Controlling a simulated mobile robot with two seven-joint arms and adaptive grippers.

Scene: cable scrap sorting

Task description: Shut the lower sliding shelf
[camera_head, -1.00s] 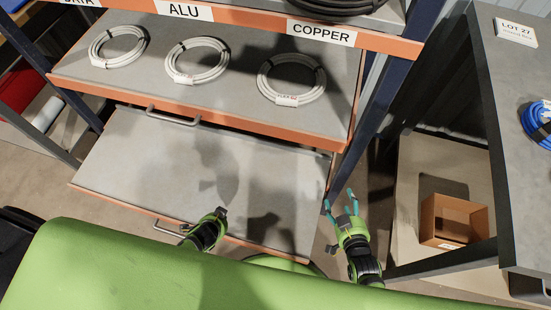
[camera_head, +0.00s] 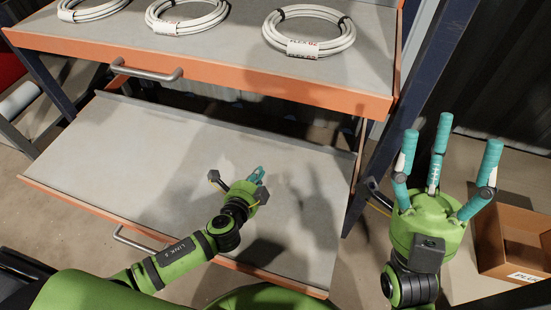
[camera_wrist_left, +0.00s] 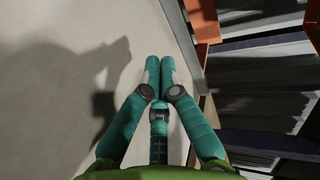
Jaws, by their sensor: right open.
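The lower sliding shelf (camera_head: 130,150) is a bare grey board with an orange front edge, and it sticks out well past the shelf above. Its metal handle (camera_head: 135,240) is on the front edge, at the lower left. My left gripper (camera_head: 257,174) is over the board, its turquoise fingers pointing toward the rack. In the left wrist view its fingertips (camera_wrist_left: 160,66) are together with nothing seen between them, and the grey board (camera_wrist_left: 60,50) lies beneath. My right gripper (camera_head: 447,140) is open and empty, fingers spread upward, to the right of the shelf.
The upper shelf (camera_head: 230,72) holds several white cable coils and has its own handle (camera_head: 146,70). A dark blue rack post (camera_head: 410,110) stands between the shelf and my right gripper. A cardboard box (camera_head: 515,240) is at the far right.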

